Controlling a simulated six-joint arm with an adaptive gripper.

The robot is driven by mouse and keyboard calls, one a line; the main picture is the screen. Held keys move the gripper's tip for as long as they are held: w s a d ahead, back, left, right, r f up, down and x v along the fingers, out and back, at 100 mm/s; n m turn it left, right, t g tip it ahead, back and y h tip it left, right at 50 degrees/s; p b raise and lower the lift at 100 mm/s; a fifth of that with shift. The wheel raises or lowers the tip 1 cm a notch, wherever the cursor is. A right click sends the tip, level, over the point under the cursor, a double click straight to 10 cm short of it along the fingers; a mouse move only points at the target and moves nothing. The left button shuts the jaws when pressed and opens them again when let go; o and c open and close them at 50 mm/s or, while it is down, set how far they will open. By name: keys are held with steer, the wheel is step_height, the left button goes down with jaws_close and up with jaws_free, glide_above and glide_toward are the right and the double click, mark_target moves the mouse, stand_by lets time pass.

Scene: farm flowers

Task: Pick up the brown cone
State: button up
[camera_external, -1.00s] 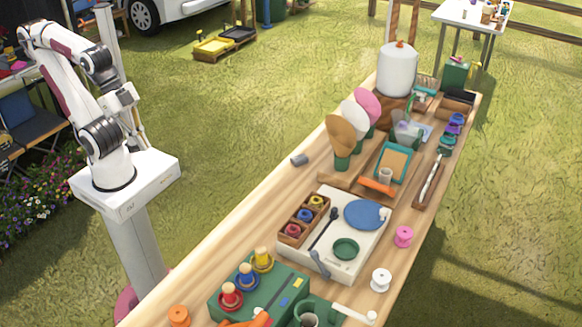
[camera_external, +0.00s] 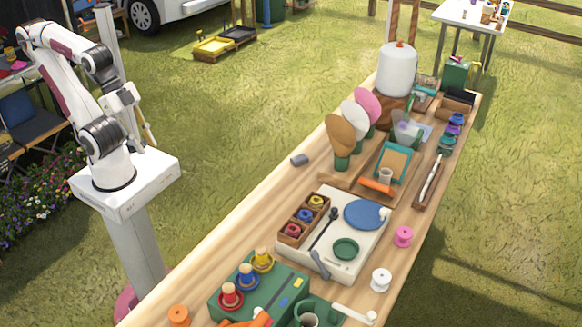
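The brown cone (camera_external: 341,137) stands upright with its wide end up in a green holder (camera_external: 342,163) on the wooden table. It is the nearest of a row of three, in front of a white cone (camera_external: 355,117) and a pink cone (camera_external: 367,103). My gripper (camera_external: 134,110) is far to the left, above my base and off the table, well apart from the cone. Its fingers are too small and unclear to tell whether they are open or shut.
A wooden rack (camera_external: 345,181) lies beside the holders, with a teal-framed board (camera_external: 392,163) to its right. A small grey cylinder (camera_external: 299,160) lies left of the cone. A white drum (camera_external: 397,70) stands behind. The table's left strip is mostly clear.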

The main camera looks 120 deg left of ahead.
steer(key=w+a+f+n+y, duration=0.1)
steer(key=w+a+f+n, duration=0.2)
steer(key=w+a+f, duration=0.65)
steer(key=w+a+f+n+y, duration=0.2)
steer(key=w+a+f+n, duration=0.35)
steer(key=a, duration=0.75)
steer(key=w+a+f+n+y, duration=0.15)
steer(key=w+a+f, duration=0.35)
steer(key=w+a, duration=0.55)
steer(key=w+a+n+t+y, duration=0.2)
steer(key=w+a, duration=0.2)
steer(key=a, duration=0.4)
steer(key=w+a+r+n+t+y, duration=0.1)
steer(key=w+a+r+t+y, duration=0.1)
steer(key=r, duration=0.7)
steer(key=a+y, duration=0.1)
steer(key=a, duration=0.1)
steer(key=shift+w+a+n, duration=0.3)
steer(key=shift+w+a, duration=0.1)
steer(key=shift+a+f, duration=0.1)
steer(key=shift+x, duration=1.25)
steer(key=shift+w, duration=0.1)
